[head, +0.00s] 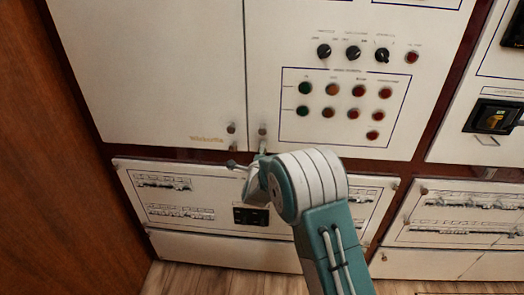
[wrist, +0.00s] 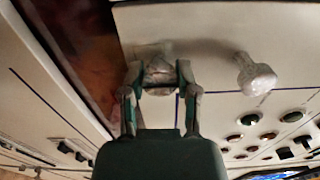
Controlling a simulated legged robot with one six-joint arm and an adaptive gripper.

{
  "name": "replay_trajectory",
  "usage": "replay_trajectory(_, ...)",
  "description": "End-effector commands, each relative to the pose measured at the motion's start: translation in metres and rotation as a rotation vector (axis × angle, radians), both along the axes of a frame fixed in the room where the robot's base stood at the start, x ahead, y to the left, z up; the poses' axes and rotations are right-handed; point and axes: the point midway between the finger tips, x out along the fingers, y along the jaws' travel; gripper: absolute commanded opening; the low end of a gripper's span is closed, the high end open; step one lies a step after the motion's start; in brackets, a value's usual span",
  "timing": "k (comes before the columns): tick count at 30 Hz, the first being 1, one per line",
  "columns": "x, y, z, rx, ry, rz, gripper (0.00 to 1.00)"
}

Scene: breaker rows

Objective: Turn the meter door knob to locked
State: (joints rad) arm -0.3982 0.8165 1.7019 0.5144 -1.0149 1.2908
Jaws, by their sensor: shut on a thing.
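My gripper (head: 258,158) is at the lower edge of the upper white cabinet, with my arm reaching up from below. In the wrist view my gripper (wrist: 160,88) is shut on a pale, shiny knob (wrist: 159,71), with one finger on each side. This held knob is mostly hidden by the gripper in the head view. A second knob (head: 262,130) stands free just above the gripper; a free, pale, rounded knob (wrist: 255,75) shows right of the gripper in the wrist view. The held knob's markings and turned position cannot be read.
Another small knob (head: 231,127) sits on the cabinet door to the left. Indicator lights (head: 332,90) and black rotary switches (head: 353,53) are up and right. A breaker panel (head: 165,213) lies below, behind my arm. A wooden wall (head: 60,170) bounds the left side.

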Motion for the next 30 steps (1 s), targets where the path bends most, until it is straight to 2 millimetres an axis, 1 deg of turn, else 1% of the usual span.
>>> replay_trajectory(1,-0.001,-0.002,-0.005,0.002,0.011,-0.002,0.00)
replay_trajectory(11,-0.001,-0.003,-0.006,0.004,0.013,-0.004,0.00)
replay_trajectory(12,-0.001,-0.003,-0.006,0.004,0.014,-0.004,0.45)
replay_trajectory(14,-0.001,-0.003,-0.006,0.004,0.013,-0.004,0.72)
replay_trajectory(15,-0.001,-0.003,-0.006,0.004,0.013,-0.004,0.76)
replay_trajectory(26,-0.002,-0.001,-0.002,0.004,0.005,-0.002,0.76)
replay_trajectory(30,-0.012,0.000,-0.001,0.004,0.005,-0.001,0.76)
